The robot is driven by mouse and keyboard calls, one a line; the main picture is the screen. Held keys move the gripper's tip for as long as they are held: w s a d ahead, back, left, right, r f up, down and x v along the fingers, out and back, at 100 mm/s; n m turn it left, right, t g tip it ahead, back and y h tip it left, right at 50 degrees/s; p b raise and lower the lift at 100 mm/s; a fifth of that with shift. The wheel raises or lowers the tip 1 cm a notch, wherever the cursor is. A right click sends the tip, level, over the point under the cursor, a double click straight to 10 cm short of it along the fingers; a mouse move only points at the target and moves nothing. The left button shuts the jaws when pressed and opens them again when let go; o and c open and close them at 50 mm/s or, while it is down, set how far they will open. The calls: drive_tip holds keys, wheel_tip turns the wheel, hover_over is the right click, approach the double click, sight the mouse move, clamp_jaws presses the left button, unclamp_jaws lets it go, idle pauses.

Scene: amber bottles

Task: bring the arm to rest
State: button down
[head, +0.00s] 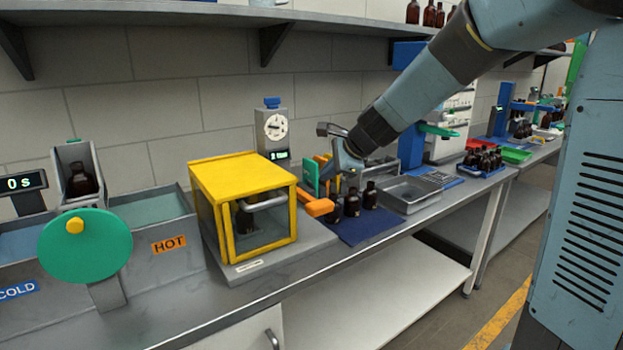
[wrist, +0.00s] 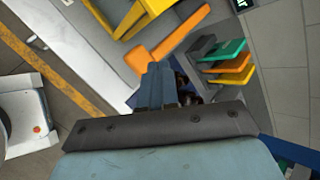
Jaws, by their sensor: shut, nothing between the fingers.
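My gripper (head: 348,168) hangs at the end of my arm, above the bench between the yellow box and the grey tray. In the wrist view its blue fingers (wrist: 160,85) are together with nothing between them. Several amber bottles (head: 352,203) stand upright on a dark blue mat (head: 368,230) just below it. In the wrist view the bottles are mostly hidden behind the fingers. An orange handle (head: 320,207) is close by on the left, and it also shows beyond the fingertips in the wrist view (wrist: 168,46).
A yellow box (head: 240,170) with a glass front holds a bottle. Green and orange plates (head: 312,172) stand behind the gripper. A grey tray (head: 410,194) and a rack of bottles (head: 483,160) lie right. A shelf (head: 190,14) runs above. The aisle floor (head: 508,262) is clear.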

drive_tip(key=s+d+r+n+h, duration=0.1)
drive_tip(key=s+d+n, duration=0.4)
drive_tip(key=s, duration=0.5)
drive_tip(key=s+d+r+n+h, duration=0.1)
drive_tip(key=s+d+n+h, duration=0.2)
drive_tip(key=s, duration=0.7)
drive_tip(key=s+d+n+h, duration=0.2)
drive_tip(key=s+d+n, duration=0.5)
drive_tip(key=s+d, duration=0.3)
drive_tip(key=shift+d+r+n+g, duration=0.25)
drive_tip(key=shift+r+n+g, duration=0.05)
drive_tip(key=shift+r+g, duration=0.1)
idle(0.9)
drive_tip(key=m+t+y, duration=0.1)
drive_tip(key=m+t, duration=0.2)
drive_tip(key=m, duration=0.4)
hover_over(321, 204)
drive_tip(key=shift+s+f, duration=0.15)
drive_tip(key=shift+f, duration=0.1)
drive_tip(key=shift+f, duration=4.4)
